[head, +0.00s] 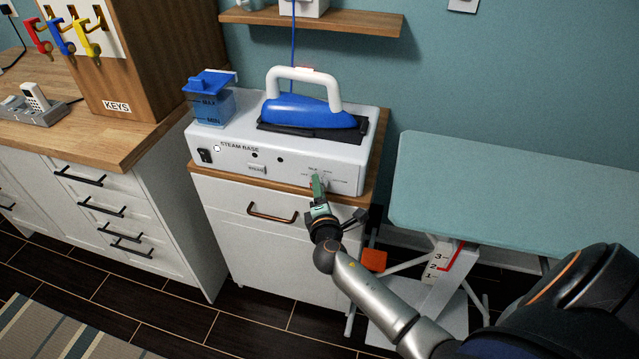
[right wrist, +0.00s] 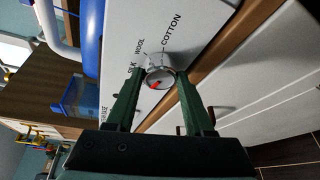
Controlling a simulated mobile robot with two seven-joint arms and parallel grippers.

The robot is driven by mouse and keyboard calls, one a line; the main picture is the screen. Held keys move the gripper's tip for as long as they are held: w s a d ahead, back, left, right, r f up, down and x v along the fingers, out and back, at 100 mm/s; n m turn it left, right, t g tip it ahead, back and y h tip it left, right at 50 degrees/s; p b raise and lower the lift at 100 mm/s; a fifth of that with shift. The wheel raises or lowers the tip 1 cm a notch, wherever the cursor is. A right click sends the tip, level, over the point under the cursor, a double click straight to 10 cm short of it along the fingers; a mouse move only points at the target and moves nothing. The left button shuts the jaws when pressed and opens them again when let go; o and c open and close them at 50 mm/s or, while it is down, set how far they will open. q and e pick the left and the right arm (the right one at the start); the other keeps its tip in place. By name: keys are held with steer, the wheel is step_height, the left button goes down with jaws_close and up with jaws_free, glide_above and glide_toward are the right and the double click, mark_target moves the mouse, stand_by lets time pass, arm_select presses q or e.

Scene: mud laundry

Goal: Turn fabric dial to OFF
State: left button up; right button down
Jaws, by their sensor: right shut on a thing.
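The fabric dial (right wrist: 161,73) is a small round silver knob with a red mark, on the front face of the white steam base (head: 225,141). In the right wrist view the labels SILK, WOOL and COTTON show around it; I cannot read an OFF label. The red mark lies on the side of the knob nearest my gripper, away from WOOL. My right gripper (right wrist: 160,80) has its green fingers on either side of the dial and is shut on it. In the head view the right gripper (head: 318,186) mostly hides the dial. My left gripper is not in view.
A blue iron (head: 305,111) with a white handle rests on the base, beside a blue water tank (head: 210,104). A white cabinet (head: 265,245) stands below. A teal ironing board (head: 490,185) is at the right. A wooden counter (head: 75,145) is at the left.

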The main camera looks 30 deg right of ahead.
steer(key=shift+r, duration=0.1)
stand_by(0.4)
steer(key=shift+c, duration=1.4)
jaws_free()
steer(key=v, duration=1.2)
steer(key=shift+s+a, duration=0.15)
steer(key=shift+a, duration=0.05)
